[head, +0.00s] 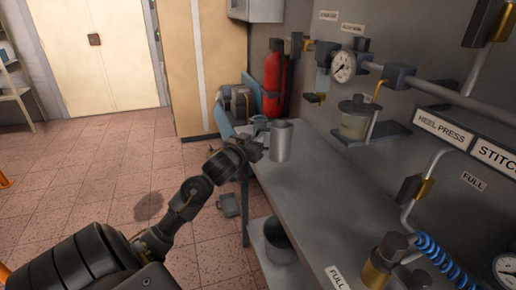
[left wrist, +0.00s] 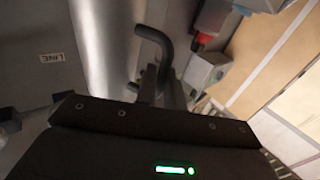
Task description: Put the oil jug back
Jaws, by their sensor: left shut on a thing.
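The oil jug (head: 281,142) is a grey metal vessel at the far end of the bench, upright or nearly so. My left gripper (head: 256,149) is at its left side, shut on its handle. In the left wrist view the jug's shiny body (left wrist: 104,45) fills the upper left of centre and its dark curved handle (left wrist: 158,40) runs down to the fingers (left wrist: 162,92). I cannot tell whether the jug's base touches the bench. My right gripper is not in view.
The grey bench (head: 320,195) is mostly clear in its middle. A wall pipe with a gauge (head: 343,67) and a glass oil bowl (head: 355,118) overhangs its right side. A red extinguisher (head: 273,80) stands beyond. A bin (head: 280,243) is on the lower shelf. A "LINE" label (left wrist: 55,57) shows.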

